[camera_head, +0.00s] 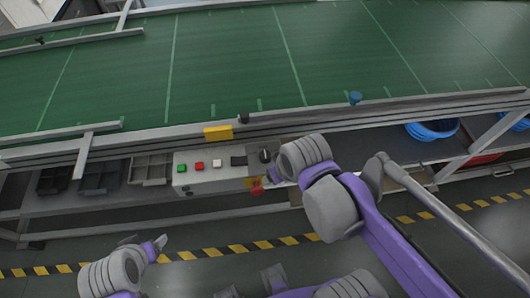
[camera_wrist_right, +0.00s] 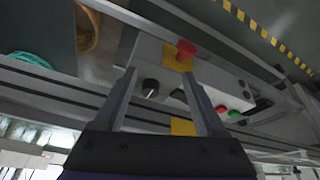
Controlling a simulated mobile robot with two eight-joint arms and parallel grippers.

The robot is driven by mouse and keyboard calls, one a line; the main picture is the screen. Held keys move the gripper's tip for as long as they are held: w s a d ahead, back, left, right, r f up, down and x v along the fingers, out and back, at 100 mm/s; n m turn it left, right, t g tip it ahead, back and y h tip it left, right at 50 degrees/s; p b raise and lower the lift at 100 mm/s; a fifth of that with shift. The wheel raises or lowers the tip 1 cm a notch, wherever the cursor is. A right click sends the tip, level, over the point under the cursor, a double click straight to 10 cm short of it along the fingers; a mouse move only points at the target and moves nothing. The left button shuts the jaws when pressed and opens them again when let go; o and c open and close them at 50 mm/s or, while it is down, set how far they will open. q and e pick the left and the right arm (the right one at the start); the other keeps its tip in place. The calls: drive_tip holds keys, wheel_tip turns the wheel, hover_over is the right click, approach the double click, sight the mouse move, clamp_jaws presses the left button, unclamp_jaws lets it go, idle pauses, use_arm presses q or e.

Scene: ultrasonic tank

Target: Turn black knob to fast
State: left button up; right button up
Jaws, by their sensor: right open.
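The black knob (camera_head: 265,156) is on the right part of the grey control box (camera_head: 205,180) under the conveyor edge. In the right wrist view the black knob (camera_wrist_right: 149,87), with a light pointer line, shows between the fingers, nearer the left one. My right gripper (camera_wrist_right: 158,76) is open and empty and faces the box; contact with the knob cannot be told. In the head view my right wrist hides most of this gripper. My left gripper (camera_head: 158,245) is low at the left, above the floor, away from the box; its jaw state is unclear. Speed markings are not readable.
The red emergency button (camera_head: 257,188) sits close to the knob. Green (camera_head: 182,168), red (camera_head: 199,166) and white (camera_head: 217,163) buttons are to the left. The green conveyor (camera_head: 230,60) lies above. Dark trays (camera_head: 100,178) and blue coils (camera_head: 432,130) are on the shelf.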

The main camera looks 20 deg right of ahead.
sight(265, 154)
drive_tip(key=w+d+r+n+g+b, duration=0.1)
drive_tip(key=w+r+n+g+b, duration=0.3)
drive_tip(key=w+r, duration=0.45)
use_arm(q)
wheel_tip(265, 154, down, 6)
drive_tip(key=s+b, duration=0.1)
drive_tip(key=shift+s+f, duration=0.15)
drive_tip(key=shift+f, duration=0.05)
use_arm(e)
drive_tip(key=shift+y, duration=0.3)
drive_tip(key=f, duration=0.8)
drive_tip(key=w+f, duration=0.1)
drive_tip(key=f, duration=0.3)
drive_tip(key=shift+a+f, duration=0.1)
drive_tip(key=shift+f, duration=0.15)
clamp_jaws()
